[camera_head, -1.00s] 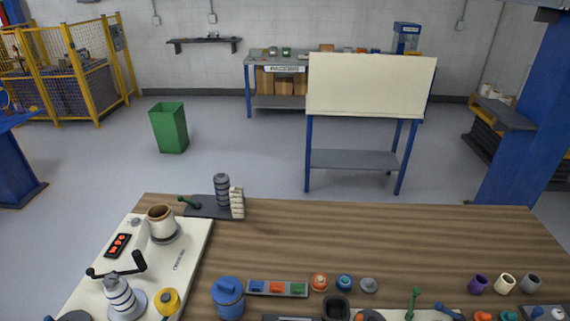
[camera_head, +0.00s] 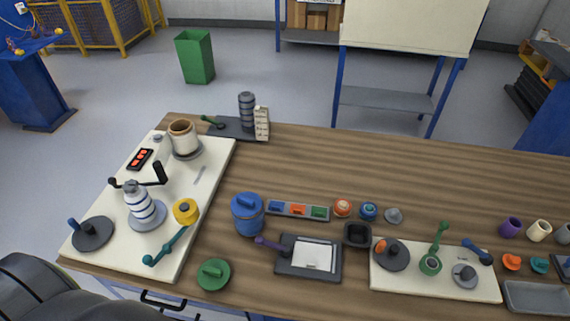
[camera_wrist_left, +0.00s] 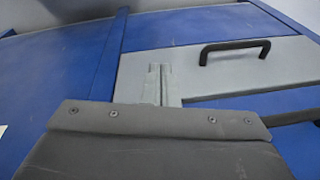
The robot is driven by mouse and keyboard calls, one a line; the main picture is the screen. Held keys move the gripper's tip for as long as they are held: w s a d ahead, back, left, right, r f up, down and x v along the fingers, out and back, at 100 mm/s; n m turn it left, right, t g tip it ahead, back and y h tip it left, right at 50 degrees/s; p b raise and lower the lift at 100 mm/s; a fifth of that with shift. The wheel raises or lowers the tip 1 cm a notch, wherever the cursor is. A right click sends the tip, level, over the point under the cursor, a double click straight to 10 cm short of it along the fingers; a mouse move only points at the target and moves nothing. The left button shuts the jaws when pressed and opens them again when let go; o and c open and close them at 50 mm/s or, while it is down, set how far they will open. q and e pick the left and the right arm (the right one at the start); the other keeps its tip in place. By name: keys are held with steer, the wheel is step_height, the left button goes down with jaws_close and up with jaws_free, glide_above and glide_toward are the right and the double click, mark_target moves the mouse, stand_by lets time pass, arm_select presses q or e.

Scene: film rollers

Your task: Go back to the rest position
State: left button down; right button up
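In the left wrist view my left gripper (camera_wrist_left: 161,86) shows two slim grey fingers side by side with no visible gap and nothing between them. It is in front of a blue and grey cabinet front with a black handle (camera_wrist_left: 234,48), apart from the tabletop items. The left gripper does not show in the head view. My right gripper is in neither view.
The wooden bench (camera_head: 330,160) fills the front. A white board (camera_head: 200,235) with a crank and pots lies at its left. A blue canister (camera_head: 248,215), a clipboard (camera_head: 282,270) and several small parts stand along the front. The back right is clear.

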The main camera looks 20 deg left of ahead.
arm_select(q)
steer(key=s+d+f+g+b, duration=0.1)
steer(key=s+f+b, duration=0.3)
steer(key=s+f, duration=0.8)
steer(key=shift+d+f, duration=0.15)
steer(key=shift+f, duration=1.4)
